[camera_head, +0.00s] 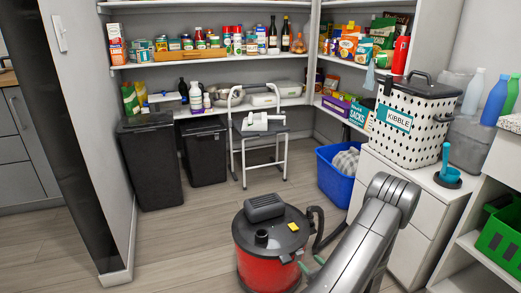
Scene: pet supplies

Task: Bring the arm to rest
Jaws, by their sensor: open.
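My arm (373,235) reaches up from the bottom edge, right of centre, and bends at a thick grey joint. The rest of my gripper is hidden or out of frame.
A white drawer cabinet (385,210) stands right of my arm, with a dotted kibble bin (412,125) on top. A blue tub (335,180), a step stool (262,152) and dark bins (150,165) stand farther back. The floor (190,235) left of the vacuum is clear.

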